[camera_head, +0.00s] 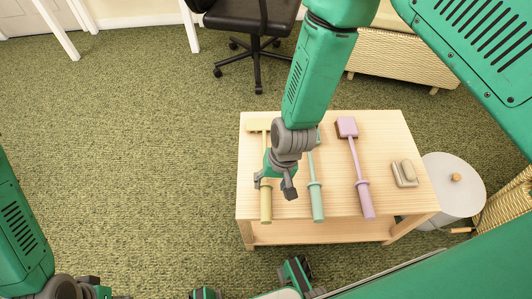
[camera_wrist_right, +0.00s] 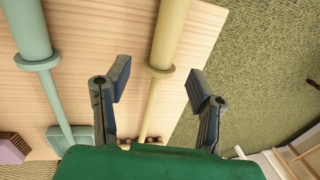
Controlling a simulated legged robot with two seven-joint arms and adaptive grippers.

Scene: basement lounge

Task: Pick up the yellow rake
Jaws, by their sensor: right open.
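The yellow rake (camera_head: 266,207) lies on the left side of the light wooden table, its head (camera_head: 259,125) toward the back and its thick handle toward the front. My right gripper (camera_head: 273,188) is above the handle and hides part of the shaft. In the right wrist view the yellow handle (camera_wrist_right: 166,38) runs between the two spread fingers of the right gripper (camera_wrist_right: 158,78), which holds nothing. My left gripper (camera_head: 98,292) shows only partly at the bottom left edge, away from the table; its fingers are cut off.
A green-handled tool (camera_head: 317,203) lies right of the rake, and a purple tool (camera_head: 361,180) farther right. A small block-like object (camera_head: 405,173) is at the right of the wooden table (camera_head: 385,135). A white round container (camera_head: 450,190) stands beside it. Carpet left of the table is clear.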

